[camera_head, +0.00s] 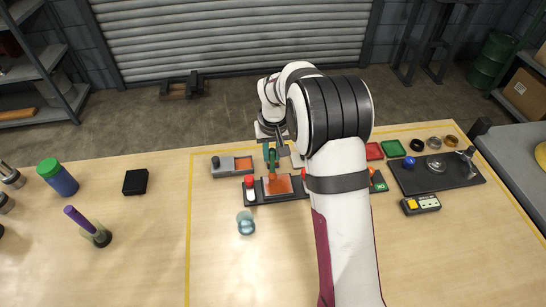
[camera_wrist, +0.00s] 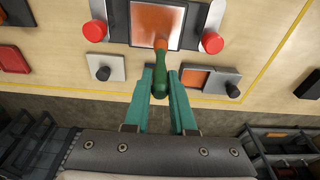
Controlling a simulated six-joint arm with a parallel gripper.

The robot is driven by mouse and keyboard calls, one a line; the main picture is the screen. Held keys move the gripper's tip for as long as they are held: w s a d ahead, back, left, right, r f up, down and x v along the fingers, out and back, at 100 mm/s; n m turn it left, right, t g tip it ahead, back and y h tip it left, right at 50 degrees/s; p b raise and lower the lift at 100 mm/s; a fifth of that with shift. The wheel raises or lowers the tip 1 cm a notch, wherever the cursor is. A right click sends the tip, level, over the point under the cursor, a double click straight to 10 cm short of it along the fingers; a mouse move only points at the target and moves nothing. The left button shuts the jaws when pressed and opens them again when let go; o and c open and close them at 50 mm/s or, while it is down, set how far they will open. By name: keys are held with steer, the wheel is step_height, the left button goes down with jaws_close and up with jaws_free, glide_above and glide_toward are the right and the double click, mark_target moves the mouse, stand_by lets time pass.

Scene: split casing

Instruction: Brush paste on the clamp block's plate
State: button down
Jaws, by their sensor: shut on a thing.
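My gripper (camera_wrist: 160,88) is shut on the green handle of a brush (camera_wrist: 159,68). The brush points at the clamp block's plate, with its orange-brown head at the plate's near edge in the wrist view. I cannot tell whether the bristles touch. The plate (camera_wrist: 155,22) is mostly orange, with paler, greyish edges. It sits in the dark clamp block (camera_wrist: 118,22) between two red knobs (camera_wrist: 211,42) (camera_wrist: 95,30). In the head view, my gripper (camera_head: 271,156) and the brush (camera_head: 272,180) are above the plate (camera_head: 284,187); my arm hides the block's right part.
A grey tray with an orange pad (camera_head: 243,163) stands just behind the block. A glassy blue ball (camera_head: 246,227) is in front.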

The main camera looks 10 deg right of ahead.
steer(key=shift+r, duration=0.1)
steer(key=shift+r, duration=2.95)
steer(key=shift+r, duration=1.5)
steer(key=shift+f, duration=0.15)
steer(key=shift+t, duration=0.3)
steer(key=shift+s+a+x, duration=0.1)
steer(key=shift+s+x, duration=0.15)
steer(key=shift+x, duration=0.9)
steer(key=shift+s+a+x, duration=0.15)
steer(key=shift+s+x, duration=0.05)
steer(key=shift+x, duration=0.95)
steer(key=shift+s+a+x, duration=0.1)
steer(key=shift+s+x, duration=0.15)
steer(key=shift+x, duration=0.85)
steer(key=shift+s+x, duration=0.25)
steer(key=shift+x, duration=0.85)
